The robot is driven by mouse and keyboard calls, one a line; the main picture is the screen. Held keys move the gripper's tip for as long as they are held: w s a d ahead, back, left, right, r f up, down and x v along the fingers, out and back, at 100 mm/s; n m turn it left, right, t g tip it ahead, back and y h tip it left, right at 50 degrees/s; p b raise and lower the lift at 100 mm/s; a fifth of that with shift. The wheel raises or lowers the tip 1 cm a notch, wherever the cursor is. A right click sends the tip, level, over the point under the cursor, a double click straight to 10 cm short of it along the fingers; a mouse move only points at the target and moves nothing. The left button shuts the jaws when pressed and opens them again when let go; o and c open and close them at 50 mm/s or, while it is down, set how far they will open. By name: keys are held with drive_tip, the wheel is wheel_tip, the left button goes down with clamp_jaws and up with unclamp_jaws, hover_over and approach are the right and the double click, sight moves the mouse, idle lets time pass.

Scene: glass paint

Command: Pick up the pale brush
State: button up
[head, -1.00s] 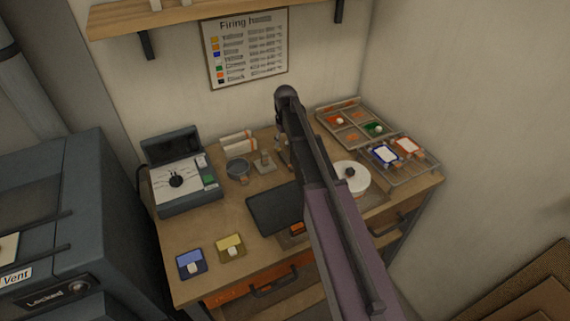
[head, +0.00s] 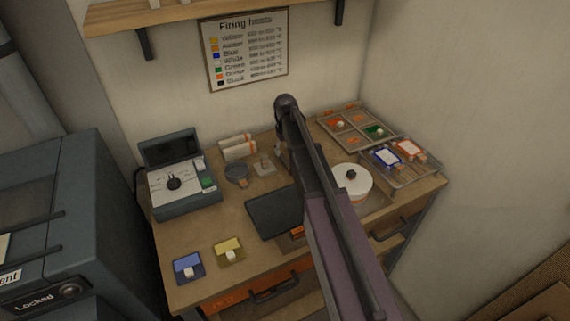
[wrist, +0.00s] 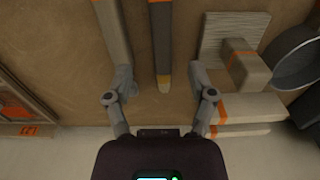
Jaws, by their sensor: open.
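A pale brush (wrist: 113,35) with an orange band lies on the worktop in the wrist view, left of centre. Its near end meets my left finger, and I cannot tell if they touch. A dark-handled brush (wrist: 161,35) with an orange band and yellowish tip lies beside it, pointing between my fingers. My gripper (wrist: 160,77) is open with nothing held, its fingers spread either side of the dark brush's tip. In the head view my arm hides most of the gripper and the brushes.
Right of the brushes are a pale block (wrist: 245,65), a grey dish (wrist: 296,58) and pale rolls (wrist: 252,107). A divided tray (head: 352,145) and a wire rack (head: 401,178) stand at the right, near a white round pot (head: 342,192). A dark slab (head: 272,212) lies in front.

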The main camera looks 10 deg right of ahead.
sight(285, 160)
drive_tip(key=shift+s+a+f+b, duration=0.1)
drive_tip(key=shift+s+f+b, duration=0.05)
drive_tip(key=shift+f+b, duration=0.55)
drive_tip(key=shift+s+f+b, duration=0.1)
drive_tip(key=shift+f+b, duration=0.5)
drive_tip(key=shift+f, duration=0.2)
drive_tip(key=shift+f+b, duration=0.8)
clamp_jaws()
